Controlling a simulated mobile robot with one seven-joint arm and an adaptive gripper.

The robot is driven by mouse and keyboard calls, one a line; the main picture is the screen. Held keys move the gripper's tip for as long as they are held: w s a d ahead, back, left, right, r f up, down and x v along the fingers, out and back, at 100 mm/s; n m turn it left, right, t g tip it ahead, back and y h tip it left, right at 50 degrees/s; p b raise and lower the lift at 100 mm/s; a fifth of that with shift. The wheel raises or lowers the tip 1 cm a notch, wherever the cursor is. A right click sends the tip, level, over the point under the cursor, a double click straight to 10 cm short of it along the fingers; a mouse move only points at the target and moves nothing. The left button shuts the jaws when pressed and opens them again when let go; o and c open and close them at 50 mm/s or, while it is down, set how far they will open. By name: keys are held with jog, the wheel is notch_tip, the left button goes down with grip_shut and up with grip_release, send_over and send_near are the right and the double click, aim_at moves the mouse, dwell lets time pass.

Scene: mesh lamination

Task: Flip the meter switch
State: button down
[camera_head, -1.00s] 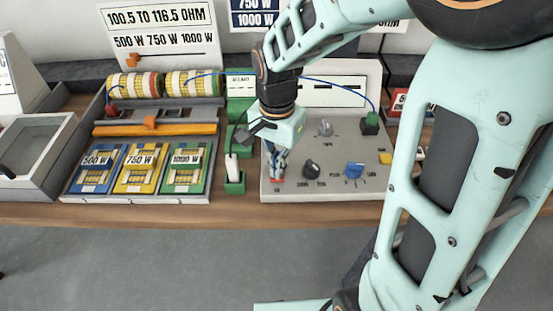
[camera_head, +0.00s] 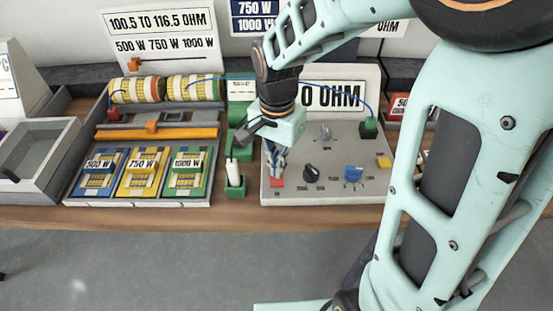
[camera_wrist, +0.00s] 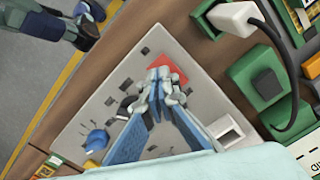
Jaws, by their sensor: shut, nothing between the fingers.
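The meter is a grey panel (camera_head: 325,190) with a white display behind it that reads "0 OHM" (camera_head: 333,96), its left part hidden by my arm. A red switch (camera_head: 277,183) sits at the panel's front left corner; in the wrist view it is a red square (camera_wrist: 168,66) just past my fingertips. My gripper (camera_head: 276,174) points down at the red switch, shut and empty, its tips at or just above it. In the wrist view the shut fingertips (camera_wrist: 160,76) overlap the edge of the red switch. I cannot tell whether they touch it.
The panel also carries a black knob (camera_head: 311,172), a blue knob (camera_head: 354,173), a grey knob (camera_head: 325,133) and a yellow block (camera_head: 384,160). A green holder with a white plug (camera_head: 233,174) stands close on the left. Blue, yellow and green trays (camera_head: 141,172) lie further left.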

jog(key=shift+r+p, duration=1.5)
jog(key=shift+r, duration=0.7)
